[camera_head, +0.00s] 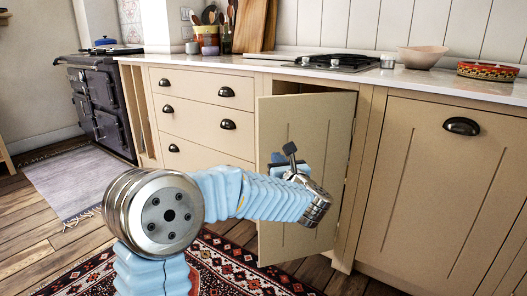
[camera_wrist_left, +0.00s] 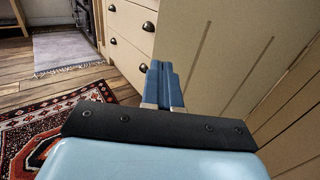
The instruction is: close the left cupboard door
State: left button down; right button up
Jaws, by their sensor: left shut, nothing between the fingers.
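The left cupboard door (camera_head: 278,120) is a cream panel below the hob, standing partly open. Its hinge side is at the right and its free edge at the left stands out from the cabinet front, with a dark gap above it. In the left wrist view the panel (camera_wrist_left: 210,45) fills the upper right. My left gripper (camera_head: 289,151) is in front of the door's face, its blue fingers (camera_wrist_left: 163,84) together and empty. I cannot tell whether they touch the door. My left arm hides the door's lower middle. My right gripper is not in view.
Closed drawers (camera_head: 205,115) stand left of the door and a closed cupboard front (camera_head: 440,180) stands right of it. The worktop (camera_head: 440,83) carries a hob, bowls and utensils. A patterned rug (camera_head: 235,272) lies on the wooden floor in front.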

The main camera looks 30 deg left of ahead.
aim_at(260, 137)
pick_arm(q)
jog(key=p+x, duration=0.2)
jog(key=x, duration=1.2)
jog(key=shift+s+r, duration=0.1)
jog(key=shift+s, duration=0.05)
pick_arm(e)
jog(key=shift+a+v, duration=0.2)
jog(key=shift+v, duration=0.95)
pick_arm(q)
jog(key=shift+a, duration=0.1)
